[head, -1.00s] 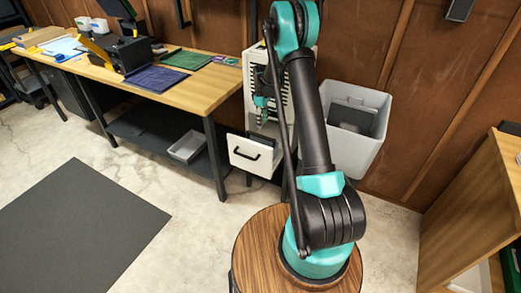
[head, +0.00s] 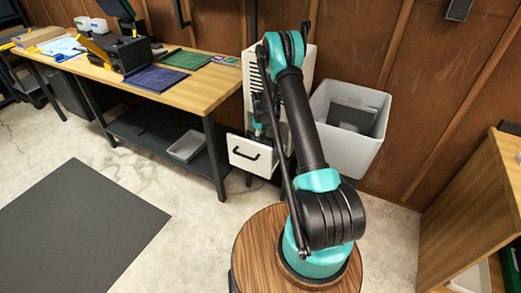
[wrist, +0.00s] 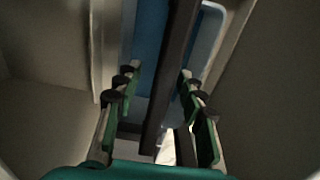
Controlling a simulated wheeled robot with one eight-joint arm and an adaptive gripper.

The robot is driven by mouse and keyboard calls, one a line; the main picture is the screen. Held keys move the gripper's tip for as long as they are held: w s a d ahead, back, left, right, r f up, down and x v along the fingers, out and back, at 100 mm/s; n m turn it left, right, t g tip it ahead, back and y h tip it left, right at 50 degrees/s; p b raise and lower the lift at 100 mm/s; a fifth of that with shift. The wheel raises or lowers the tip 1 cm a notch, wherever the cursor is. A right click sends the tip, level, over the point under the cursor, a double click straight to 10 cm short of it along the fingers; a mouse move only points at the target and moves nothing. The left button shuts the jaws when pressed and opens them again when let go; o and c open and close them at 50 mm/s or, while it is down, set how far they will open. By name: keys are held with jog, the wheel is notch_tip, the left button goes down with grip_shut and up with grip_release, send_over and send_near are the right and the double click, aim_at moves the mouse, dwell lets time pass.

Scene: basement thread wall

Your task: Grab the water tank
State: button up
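The water tank (head: 262,168) appears to be the white drawer-like box with a black front handle, pulled out low on a white slatted unit (head: 305,65). My gripper (wrist: 160,74) points down over it. In the wrist view its two green-sided fingers are open, one on each side of a long dark bar (wrist: 175,60). The bar lies between the fingers, with gaps visible on both sides. A blue surface shows below, and pale walls rise on both sides. In the head view my arm hides most of the gripper and part of the unit.
A grey bin (head: 350,130) stands close right of the unit. A wooden workbench (head: 205,90) with tools and mats is on the left. A wooden shelf (head: 470,200) is at right. A dark mat (head: 80,220) lies on open concrete floor at left.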

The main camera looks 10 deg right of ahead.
jog(key=shift+f, duration=0.65)
jog(key=shift+c, duration=0.3)
grip_shut()
